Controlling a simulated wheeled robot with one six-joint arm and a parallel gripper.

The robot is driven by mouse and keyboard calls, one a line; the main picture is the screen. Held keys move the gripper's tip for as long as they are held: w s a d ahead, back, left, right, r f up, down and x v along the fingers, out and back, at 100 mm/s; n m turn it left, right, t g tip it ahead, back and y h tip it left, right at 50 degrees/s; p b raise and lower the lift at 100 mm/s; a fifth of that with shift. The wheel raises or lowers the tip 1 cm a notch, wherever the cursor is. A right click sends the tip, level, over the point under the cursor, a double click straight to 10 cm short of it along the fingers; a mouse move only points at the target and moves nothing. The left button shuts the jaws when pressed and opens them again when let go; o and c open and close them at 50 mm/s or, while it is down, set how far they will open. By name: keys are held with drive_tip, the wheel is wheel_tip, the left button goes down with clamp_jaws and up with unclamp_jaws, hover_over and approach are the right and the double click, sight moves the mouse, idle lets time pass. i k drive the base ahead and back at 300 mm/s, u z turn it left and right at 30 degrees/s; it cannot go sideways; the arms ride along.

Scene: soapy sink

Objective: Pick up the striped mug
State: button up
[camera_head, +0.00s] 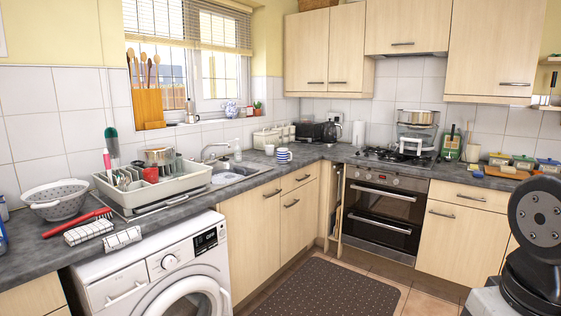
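The striped mug (283,155), white with blue bands, stands on the grey worktop just right of the sink (235,174). It looks small from here, and I cannot make out its handle. A part of my own arm shows at the right edge, far from the mug. My gripper is not in view.
A dish rack (160,200) with dishes and a red cup stands left of the sink. A small cup (269,149) stands close to the mug's left. A washing machine (160,275) and cupboards (270,215) front the worktop. A dark mat (338,287) lies on the open floor.

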sight(282, 153)
drive_tip(key=z, duration=0.3)
drive_tip(key=i, duration=1.2)
drive_tip(key=z, duration=0.25)
drive_tip(key=i, duration=1.9)
drive_tip(key=u, duration=0.7)
drive_tip(key=i, duration=0.95)
drive_tip(key=u, duration=1.35)
drive_tip(key=i, duration=0.85)
drive_tip(key=u, duration=0.6)
